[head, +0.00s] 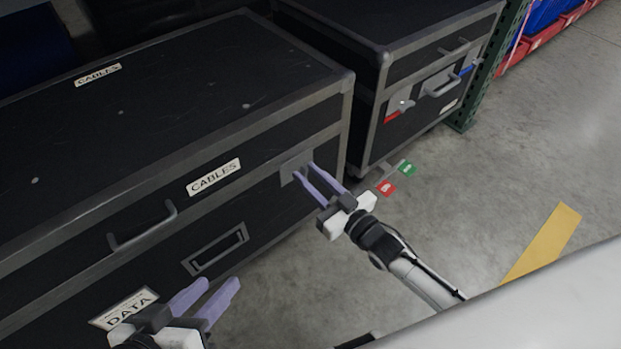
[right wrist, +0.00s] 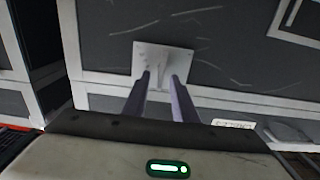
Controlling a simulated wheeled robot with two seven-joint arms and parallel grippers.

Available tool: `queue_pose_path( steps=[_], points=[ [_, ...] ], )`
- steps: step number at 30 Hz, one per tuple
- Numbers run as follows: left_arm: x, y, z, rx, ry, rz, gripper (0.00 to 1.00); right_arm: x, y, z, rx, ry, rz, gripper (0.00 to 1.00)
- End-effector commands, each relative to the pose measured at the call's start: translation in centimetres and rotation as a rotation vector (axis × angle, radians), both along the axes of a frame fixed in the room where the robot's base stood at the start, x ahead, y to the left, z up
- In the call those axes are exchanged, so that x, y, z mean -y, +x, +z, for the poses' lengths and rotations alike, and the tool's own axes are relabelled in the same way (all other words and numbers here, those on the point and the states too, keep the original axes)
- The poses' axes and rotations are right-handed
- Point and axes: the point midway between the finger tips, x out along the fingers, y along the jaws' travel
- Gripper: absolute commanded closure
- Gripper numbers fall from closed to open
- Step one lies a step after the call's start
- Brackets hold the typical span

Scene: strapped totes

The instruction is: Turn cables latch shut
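The black case labelled CABLES (head: 214,177) stands at the left, its lid down. Its latch is a grey metal plate (head: 291,168) near the right end of the front; it also shows in the right wrist view (right wrist: 150,58). My right gripper (head: 304,170) points at this plate, its two purple fingers apart. In the right wrist view a small upright latch piece (right wrist: 154,84) shows between the fingers; contact cannot be told. The fingers partly cover the latch in the head view. My left gripper (head: 220,283) is open and empty, low in front of the case.
A second black case (head: 425,105) stands behind to the right, with latch plates and a red tag. Red (head: 386,188) and green (head: 407,169) markers show beside the cases. A green rack post (head: 490,80) stands behind. The concrete floor at right is clear, with a yellow stripe (head: 543,243).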

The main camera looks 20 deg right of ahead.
Motion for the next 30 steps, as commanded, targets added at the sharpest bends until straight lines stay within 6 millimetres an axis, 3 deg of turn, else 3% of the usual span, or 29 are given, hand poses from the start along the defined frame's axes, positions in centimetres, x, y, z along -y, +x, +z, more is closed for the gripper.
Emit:
queue_pose_path(
  steps=[7, 12, 30],
  points=[
    [0.03, -0.01, 0.05, 0.000, -0.002, 0.000, 0.61, -0.05, 0.07, 0.01, 0.000, 0.000, 0.000, 0.75],
    [0.02, -0.01, 0.04, 0.000, -0.002, 0.000, 0.61, -0.03, 0.05, 0.02, 0.000, 0.000, 0.000, 1.00],
    [-0.07, -0.06, 0.00, -0.003, 0.007, 0.000, 0.61, 0.03, 0.03, -0.08, -0.017, 0.038, 0.000, 1.00]
  ],
)
